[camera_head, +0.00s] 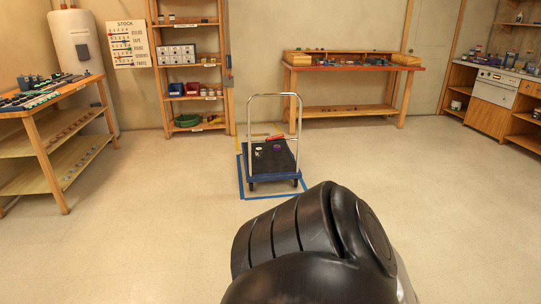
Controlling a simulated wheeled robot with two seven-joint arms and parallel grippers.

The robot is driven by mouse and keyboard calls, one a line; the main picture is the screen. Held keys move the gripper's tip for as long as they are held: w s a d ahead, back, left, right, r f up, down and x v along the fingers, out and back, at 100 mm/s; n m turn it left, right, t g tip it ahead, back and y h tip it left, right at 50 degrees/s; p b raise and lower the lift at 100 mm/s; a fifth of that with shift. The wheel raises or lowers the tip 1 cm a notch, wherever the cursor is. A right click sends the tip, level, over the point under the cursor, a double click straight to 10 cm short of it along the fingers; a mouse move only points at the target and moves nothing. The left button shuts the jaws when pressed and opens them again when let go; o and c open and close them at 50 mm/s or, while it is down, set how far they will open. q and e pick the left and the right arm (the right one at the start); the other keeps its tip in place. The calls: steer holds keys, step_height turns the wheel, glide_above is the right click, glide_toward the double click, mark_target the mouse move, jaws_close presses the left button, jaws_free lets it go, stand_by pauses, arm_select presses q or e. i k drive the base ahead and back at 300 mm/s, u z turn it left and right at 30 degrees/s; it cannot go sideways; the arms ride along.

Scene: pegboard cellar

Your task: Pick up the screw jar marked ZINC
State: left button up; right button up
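I cannot pick out a jar marked ZINC; no jar label is legible at this distance. Several small jar-like items (210,93) stand on a shelf of the tall wooden rack (227,70) at the back. A small pale container (258,151) and a purple item (277,149) are on the platform trolley (273,180) in the middle of the floor. Neither of my grippers shows. A black rounded part of mine fills the bottom centre and hides the floor there.
A workbench (350,67) stands at the back wall, a cluttered wooden table (52,92) at the left, and a counter with a white appliance (495,88) at the right. Blue tape (242,178) outlines the trolley's spot. Open floor (140,230) lies on both sides.

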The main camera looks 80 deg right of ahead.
mark_target(259, 157)
steer(key=z, duration=2.6)
steer(key=k, duration=0.4)
steer(key=u, duration=0.85)
steer(key=i, duration=2.7)
steer(key=u, duration=0.4)
steer(key=i, duration=3.15)
steer(key=z, duration=0.7)
steer(key=i, duration=1.75)
steer(key=z, duration=2.3)
steer(key=i, duration=1.05)
steer(key=z, duration=0.45)
steer(key=i, duration=0.95)
steer(key=z, duration=0.05)
